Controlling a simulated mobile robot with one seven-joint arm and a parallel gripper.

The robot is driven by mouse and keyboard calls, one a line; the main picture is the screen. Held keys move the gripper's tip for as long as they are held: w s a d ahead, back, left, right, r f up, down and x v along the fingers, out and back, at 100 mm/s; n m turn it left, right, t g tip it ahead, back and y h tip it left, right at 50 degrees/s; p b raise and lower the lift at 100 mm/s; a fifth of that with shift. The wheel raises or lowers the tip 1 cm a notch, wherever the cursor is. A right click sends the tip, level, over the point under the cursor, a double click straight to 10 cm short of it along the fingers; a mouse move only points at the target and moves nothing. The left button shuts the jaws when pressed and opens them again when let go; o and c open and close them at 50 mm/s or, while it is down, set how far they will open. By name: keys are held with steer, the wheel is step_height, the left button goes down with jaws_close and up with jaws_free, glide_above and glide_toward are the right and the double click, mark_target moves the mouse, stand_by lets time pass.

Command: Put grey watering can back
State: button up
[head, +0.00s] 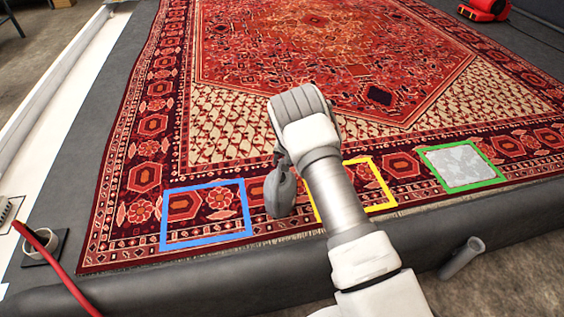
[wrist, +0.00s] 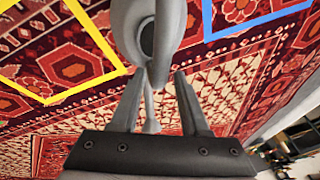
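The grey watering can (head: 280,190) is over the rug's near border, between the blue outlined square (head: 206,240) and the yellow outlined square (head: 378,207). In the wrist view, the can (wrist: 166,62) is just past my fingertips, with its dark round opening showing. A thin grey part with a wider end shows between the fingers. In the head view, my wrist hides the fingers and part of the can. I cannot tell whether the can touches the rug.
A green outlined square (head: 487,182) around a pale grey patch is at the right. The patterned red rug (head: 325,75) is otherwise mostly clear. A red hose (head: 60,268) and black holder are at left, a grey pipe (head: 462,257) at front right, and a red machine (head: 484,9) at far right.

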steer(key=shift+o, duration=0.6)
steer(key=shift+r, duration=0.2)
steer(key=p+v, duration=0.3)
steer(key=v, duration=0.9)
